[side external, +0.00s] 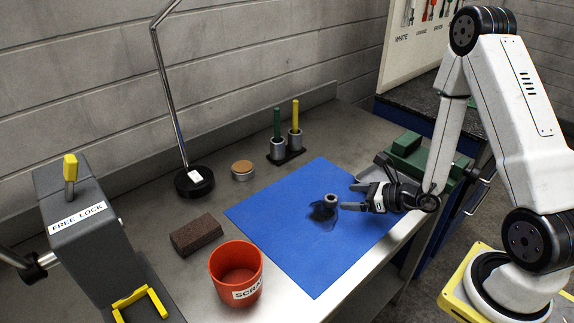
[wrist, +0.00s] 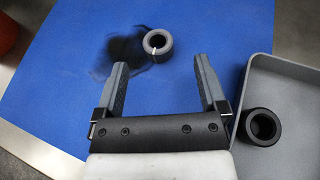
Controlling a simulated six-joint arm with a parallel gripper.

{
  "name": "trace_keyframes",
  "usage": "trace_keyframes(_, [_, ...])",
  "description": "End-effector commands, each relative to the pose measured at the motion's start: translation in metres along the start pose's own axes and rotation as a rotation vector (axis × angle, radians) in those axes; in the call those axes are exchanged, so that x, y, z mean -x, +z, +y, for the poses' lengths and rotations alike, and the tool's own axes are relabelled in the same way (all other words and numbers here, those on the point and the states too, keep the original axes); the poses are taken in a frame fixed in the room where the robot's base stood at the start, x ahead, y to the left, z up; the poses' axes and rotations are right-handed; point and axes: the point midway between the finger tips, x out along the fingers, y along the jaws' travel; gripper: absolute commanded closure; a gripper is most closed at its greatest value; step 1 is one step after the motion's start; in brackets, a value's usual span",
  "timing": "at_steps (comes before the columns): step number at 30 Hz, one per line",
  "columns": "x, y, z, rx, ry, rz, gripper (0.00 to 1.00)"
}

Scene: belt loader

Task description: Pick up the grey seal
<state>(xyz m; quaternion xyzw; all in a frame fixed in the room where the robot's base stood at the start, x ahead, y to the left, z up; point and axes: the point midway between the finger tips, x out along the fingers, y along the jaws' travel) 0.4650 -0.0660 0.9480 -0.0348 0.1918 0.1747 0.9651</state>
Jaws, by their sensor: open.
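A short dark grey ring (wrist: 153,50) with a pale mark on its rim lies on the blue mat (side external: 285,215), next to a black smudge. It also shows in the side view (side external: 330,198). A second dark ring (wrist: 262,127) sits in a grey tray (wrist: 290,66) at the right of the wrist view. Both look like seals; the one on the mat looks slightly greyer. My gripper (wrist: 160,64) is open and empty, with the mat ring just beyond its fingertips and roughly centred between them. In the side view my gripper (side external: 349,197) is low over the mat.
A red scrap bin (side external: 228,263), a brown block (side external: 196,235) and a grey FREE LOCK unit (side external: 75,210) stand left of the mat.

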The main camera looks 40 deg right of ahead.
Motion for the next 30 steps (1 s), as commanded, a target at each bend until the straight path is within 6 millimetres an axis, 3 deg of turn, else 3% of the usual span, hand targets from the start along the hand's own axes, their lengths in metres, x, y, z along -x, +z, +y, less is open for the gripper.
trace_keyframes(8, [-0.005, -0.001, 0.001, -0.001, 0.001, 0.001, 0.09])
trace_keyframes(22, [-0.048, -0.003, 0.004, 0.000, 0.002, 0.000, 0.09])
trace_keyframes(30, [-0.052, -0.003, 0.003, -0.001, 0.000, 0.000, 0.09])
